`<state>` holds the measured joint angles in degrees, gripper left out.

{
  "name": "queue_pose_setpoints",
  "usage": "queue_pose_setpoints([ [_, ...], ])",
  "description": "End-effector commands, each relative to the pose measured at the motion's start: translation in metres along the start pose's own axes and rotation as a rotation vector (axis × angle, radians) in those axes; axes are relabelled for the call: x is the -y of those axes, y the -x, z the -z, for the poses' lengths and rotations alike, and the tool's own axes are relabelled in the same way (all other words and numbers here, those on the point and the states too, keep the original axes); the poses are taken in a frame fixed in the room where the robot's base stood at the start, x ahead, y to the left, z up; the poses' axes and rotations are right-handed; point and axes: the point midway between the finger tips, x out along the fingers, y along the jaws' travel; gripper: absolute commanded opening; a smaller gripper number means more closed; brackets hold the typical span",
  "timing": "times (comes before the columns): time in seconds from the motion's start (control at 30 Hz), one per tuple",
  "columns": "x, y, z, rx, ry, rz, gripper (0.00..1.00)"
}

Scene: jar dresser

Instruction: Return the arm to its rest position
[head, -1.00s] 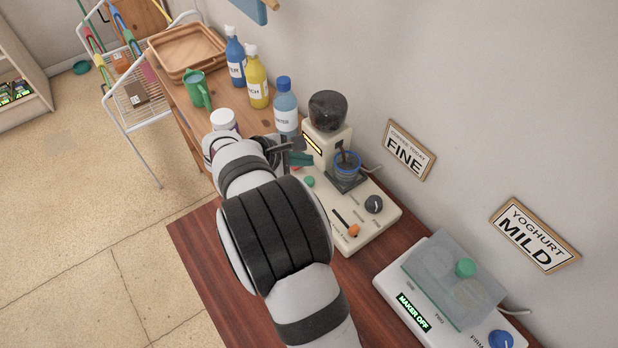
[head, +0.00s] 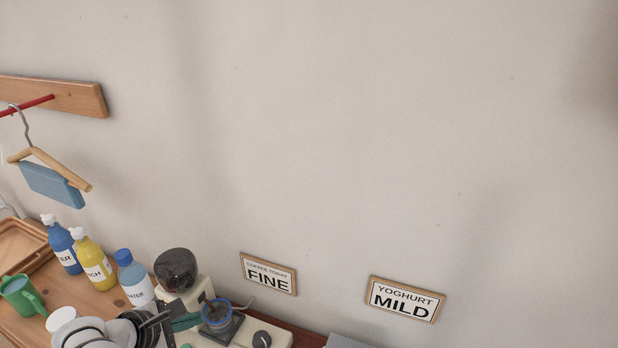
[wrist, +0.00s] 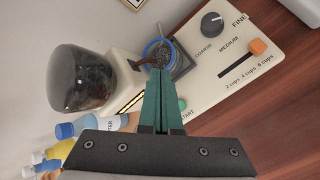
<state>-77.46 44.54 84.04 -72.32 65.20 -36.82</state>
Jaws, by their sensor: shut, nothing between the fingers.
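My gripper (wrist: 163,88) is shut and empty, its green fingers together in the wrist view. It is above the cream coffee grinder (wrist: 240,85), near the blue-rimmed cup (wrist: 176,47); I cannot tell if it touches anything there. In the head view my gripper (head: 185,322) shows at the lower left edge, beside the grinder's dark hopper (head: 176,270) and the blue-rimmed cup (head: 217,314). Most of my arm is below the picture.
A water bottle (head: 134,279), yellow bottle (head: 95,264), blue bottle (head: 63,246) and green mug (head: 20,296) stand left of my gripper. A wooden tray (head: 22,245) is behind the mug. A hanger with blue cloth (head: 52,184) hangs above. The wall holds two signs.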

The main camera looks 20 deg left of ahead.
Motion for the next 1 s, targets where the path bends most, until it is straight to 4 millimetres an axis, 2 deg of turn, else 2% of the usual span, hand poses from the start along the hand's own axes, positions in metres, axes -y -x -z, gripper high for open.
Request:
queue_pose_setpoints([
  [0.03, 0.001, -0.005, -0.042, 0.026, -0.119, 0.060, 0.00],
  [0.07, 0.005, -0.008, -0.071, 0.045, -0.211, 0.108, 0.00],
  [0.1, 0.016, -0.010, -0.114, 0.075, -0.355, 0.181, 0.00],
  [0.17, 0.041, -0.007, -0.175, 0.124, -0.583, 0.291, 0.00],
  [0.2, 0.062, -0.002, -0.212, 0.160, -0.746, 0.364, 0.00],
  [0.27, 0.100, 0.013, -0.262, 0.218, -1.006, 0.472, 0.00],
  [0.3, 0.131, 0.026, -0.290, 0.260, -1.193, 0.545, 0.00],
  [0.37, 0.179, 0.053, -0.320, 0.326, -1.493, 0.655, 0.00],
  [0.4, 0.210, 0.072, -0.330, 0.368, -1.700, 0.723, 0.00],
  [0.47, 0.252, 0.100, -0.331, 0.425, -2.006, 0.817, 0.00],
  [0.5, 0.271, 0.115, -0.325, 0.455, -2.180, 0.869, 0.00],
  [0.6, 0.297, 0.136, -0.307, 0.495, -2.484, 0.953, 0.00],
  [0.73, 0.306, 0.144, -0.295, 0.508, -2.630, 0.993, 0.00],
  [1.0, 0.305, 0.144, -0.295, 0.507, -2.630, 0.995, 0.00],
])
